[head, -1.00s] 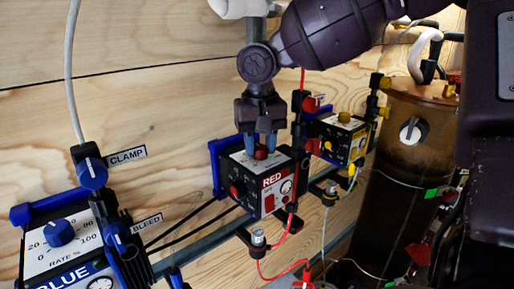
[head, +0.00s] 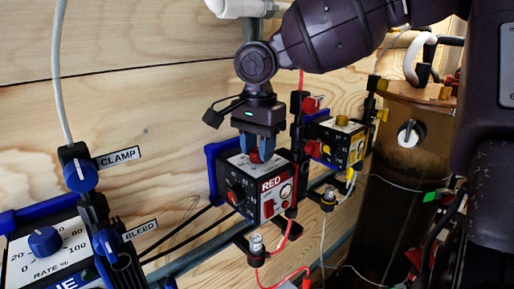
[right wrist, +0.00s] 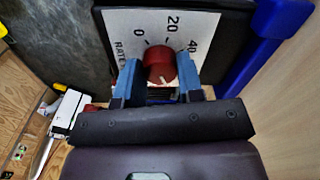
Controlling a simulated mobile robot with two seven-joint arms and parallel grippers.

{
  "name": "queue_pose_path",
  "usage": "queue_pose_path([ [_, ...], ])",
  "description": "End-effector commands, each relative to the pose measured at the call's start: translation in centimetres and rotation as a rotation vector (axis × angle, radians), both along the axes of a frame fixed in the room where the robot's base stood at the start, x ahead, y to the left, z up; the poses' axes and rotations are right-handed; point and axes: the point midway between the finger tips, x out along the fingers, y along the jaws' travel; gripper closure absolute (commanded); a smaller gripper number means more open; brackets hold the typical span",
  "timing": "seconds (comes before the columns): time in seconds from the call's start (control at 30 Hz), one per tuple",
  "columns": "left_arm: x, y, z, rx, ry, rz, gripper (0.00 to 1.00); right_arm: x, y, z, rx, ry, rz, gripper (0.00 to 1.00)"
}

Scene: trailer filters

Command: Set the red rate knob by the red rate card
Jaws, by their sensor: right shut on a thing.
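The red rate knob (right wrist: 160,62) sits on the white dial face of the RED pump box (head: 270,196). In the right wrist view, the dial marks 0, 20 and 40 show above the knob. A pale line shows on the knob's near side; I cannot tell its exact reading. My right gripper (head: 262,155) points down over the box. Its blue fingertips are shut on the knob, one on each side, as the right wrist view also shows (right wrist: 160,75). The fingers mostly hide the knob in the head view. I cannot make out a red rate card. My left gripper is not in view.
The BLUE pump box (head: 55,245) with its blue knob (head: 45,241) is at lower left, near the CLAMP (head: 80,176) and BLEED (head: 107,241) knobs. The yellow-knobbed box (head: 340,140) stands close behind right. A brown cylinder (head: 400,190), tubes and a rail crowd the right.

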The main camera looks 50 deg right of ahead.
Motion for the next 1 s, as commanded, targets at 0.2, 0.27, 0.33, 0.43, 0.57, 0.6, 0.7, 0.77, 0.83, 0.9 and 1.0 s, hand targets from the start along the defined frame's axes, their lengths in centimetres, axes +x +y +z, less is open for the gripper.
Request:
queue_pose_path([
  [0.2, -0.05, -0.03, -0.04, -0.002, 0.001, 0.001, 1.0, 0.09, -0.01, 0.19, -0.002, -0.005, -0.107, 0.89],
  [0.27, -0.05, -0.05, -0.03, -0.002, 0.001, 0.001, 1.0, 0.09, -0.01, 0.2, -0.002, -0.005, -0.126, 0.89],
  [0.33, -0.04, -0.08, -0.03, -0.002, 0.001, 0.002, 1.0, 0.09, -0.01, 0.22, -0.002, -0.005, -0.143, 0.89],
  [0.43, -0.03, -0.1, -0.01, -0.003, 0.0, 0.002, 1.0, 0.09, -0.01, 0.23, -0.002, -0.006, -0.16, 0.89],
  [0.57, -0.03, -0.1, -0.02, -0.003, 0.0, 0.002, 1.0, 0.09, -0.01, 0.24, -0.002, -0.006, -0.169, 0.89],
  [0.6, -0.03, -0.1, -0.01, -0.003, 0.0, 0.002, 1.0, 0.09, -0.01, 0.24, -0.002, -0.006, -0.17, 0.89],
  [0.7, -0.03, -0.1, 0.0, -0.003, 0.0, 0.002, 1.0, 0.1, -0.02, 0.25, -0.002, -0.006, -0.17, 0.89],
  [0.77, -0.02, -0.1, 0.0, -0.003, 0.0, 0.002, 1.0, 0.1, -0.02, 0.26, -0.002, -0.006, -0.17, 0.89],
  [0.83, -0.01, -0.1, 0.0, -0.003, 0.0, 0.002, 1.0, 0.1, -0.02, 0.26, -0.002, -0.006, -0.169, 0.89],
  [0.9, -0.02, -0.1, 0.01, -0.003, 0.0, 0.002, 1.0, 0.1, -0.02, 0.26, -0.001, -0.007, -0.169, 0.64],
  [1.0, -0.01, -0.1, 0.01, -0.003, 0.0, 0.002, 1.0, 0.09, -0.02, 0.24, -0.002, -0.006, -0.169, 0.49],
])
